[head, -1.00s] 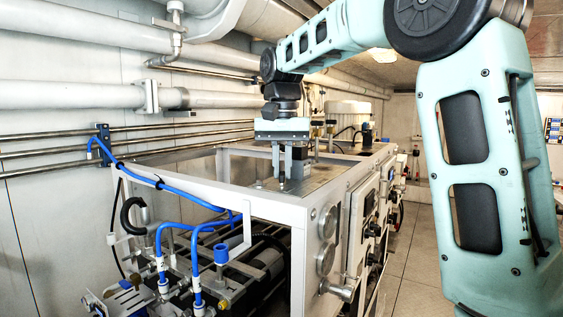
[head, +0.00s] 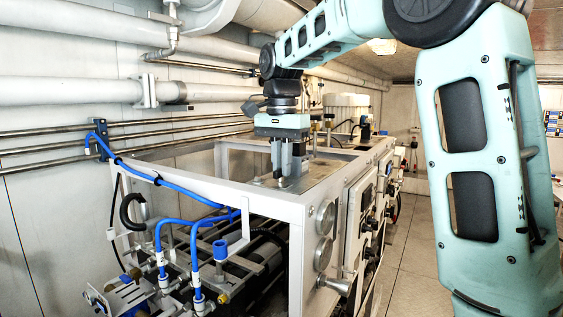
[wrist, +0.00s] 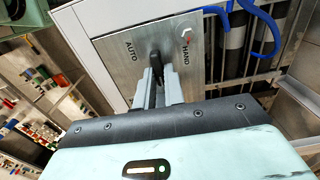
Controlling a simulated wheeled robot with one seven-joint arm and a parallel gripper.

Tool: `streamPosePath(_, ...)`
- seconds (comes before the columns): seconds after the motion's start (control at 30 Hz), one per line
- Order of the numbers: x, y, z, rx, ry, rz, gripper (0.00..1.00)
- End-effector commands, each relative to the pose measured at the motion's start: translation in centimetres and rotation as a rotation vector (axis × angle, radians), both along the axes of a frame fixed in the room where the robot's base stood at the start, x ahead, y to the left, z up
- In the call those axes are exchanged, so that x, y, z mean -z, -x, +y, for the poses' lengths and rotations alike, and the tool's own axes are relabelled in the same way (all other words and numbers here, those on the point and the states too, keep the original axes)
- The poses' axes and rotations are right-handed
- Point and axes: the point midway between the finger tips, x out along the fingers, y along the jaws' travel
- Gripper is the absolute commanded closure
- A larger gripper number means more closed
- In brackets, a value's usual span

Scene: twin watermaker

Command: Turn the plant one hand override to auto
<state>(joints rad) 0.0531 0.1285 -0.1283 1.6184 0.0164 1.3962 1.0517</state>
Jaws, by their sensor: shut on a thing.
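The override switch is a small black handle (wrist: 155,60) on a brushed metal plate (wrist: 117,61) in the wrist view. The plate is marked AUTO to the handle's left and HAND to its right. The handle's upper end shows between the two words; which one it is set to I cannot tell. My gripper (wrist: 158,78) is shut on the handle, and the fingers hide its lower part. In the head view my gripper (head: 284,176) points straight down at the plate (head: 318,172) on top of the white frame, and the handle is hidden there.
The white frame (head: 250,205) surrounds the plate, with an open bay in front holding blue hoses (head: 195,245) and piping. Round gauges (head: 325,220) and a panel are on its right side. Pipes (head: 70,92) run along the left wall. The floor (head: 410,255) at right is clear.

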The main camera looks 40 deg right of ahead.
Motion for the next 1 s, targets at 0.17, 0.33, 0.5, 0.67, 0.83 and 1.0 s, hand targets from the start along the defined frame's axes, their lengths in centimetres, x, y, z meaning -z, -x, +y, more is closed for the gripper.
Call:
streamPosePath(0.17,-0.1,-0.1,-0.1,0.005,0.002,-0.005,1.0)
streamPosePath(0.33,-0.2,-0.1,-0.1,0.005,0.001,-0.006,1.0)
streamPosePath(0.5,-0.1,0.0,-0.1,0.004,0.001,-0.003,0.67)
streamPosePath(0.67,-0.1,0.0,-0.1,0.003,0.0,-0.002,0.67)
streamPosePath(0.83,-0.9,-0.1,-0.1,0.003,0.001,-0.004,0.67)
streamPosePath(1.0,-3.8,-0.1,-0.1,0.003,0.001,-0.007,0.67)
